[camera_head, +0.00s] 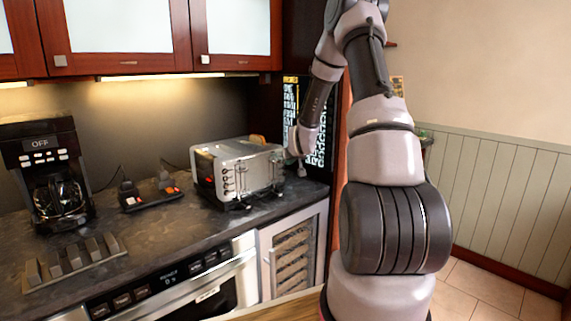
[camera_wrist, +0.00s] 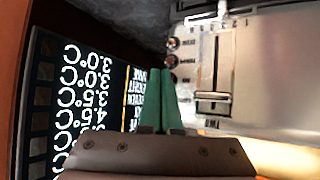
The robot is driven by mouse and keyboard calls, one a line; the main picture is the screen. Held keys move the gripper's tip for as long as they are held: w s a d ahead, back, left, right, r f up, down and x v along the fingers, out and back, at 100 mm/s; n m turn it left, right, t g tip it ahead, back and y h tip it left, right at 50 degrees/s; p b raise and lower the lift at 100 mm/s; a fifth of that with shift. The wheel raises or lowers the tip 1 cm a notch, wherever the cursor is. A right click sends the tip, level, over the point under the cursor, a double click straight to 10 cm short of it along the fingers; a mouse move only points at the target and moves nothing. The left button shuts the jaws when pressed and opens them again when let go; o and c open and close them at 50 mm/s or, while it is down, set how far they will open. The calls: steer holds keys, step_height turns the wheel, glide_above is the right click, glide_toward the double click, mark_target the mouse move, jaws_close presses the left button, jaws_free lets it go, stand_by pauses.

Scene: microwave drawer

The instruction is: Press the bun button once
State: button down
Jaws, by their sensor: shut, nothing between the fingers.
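The silver toaster (camera_head: 245,172) stands on the dark counter, with a column of small round buttons (camera_head: 228,182) on its front-left face. In the wrist view the toaster (camera_wrist: 255,75) fills the upper right, with small round buttons (camera_wrist: 172,43) along its left part and a slotted lever (camera_wrist: 213,97) beside them. I cannot read which button is the bun one. My gripper (camera_wrist: 160,72) is shut and empty, its green fingertips close below the button column; contact cannot be told.
A coffee maker (camera_head: 55,175) and a small black device with red lights (camera_head: 150,192) stand left of the toaster. A row of grey blocks (camera_head: 75,262) lies at the front left. A lit temperature panel (camera_wrist: 85,100) is close left of my fingers.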

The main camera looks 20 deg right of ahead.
steer(key=shift+w, duration=0.15)
stand_by(0.5)
steer(key=shift+s+d, duration=0.2)
steer(key=shift+s, duration=0.6)
steer(key=s, duration=0.1)
steer(key=s+d, duration=0.1)
steer(key=s, duration=0.2)
steer(key=shift+s+d, duration=0.35)
stand_by(0.5)
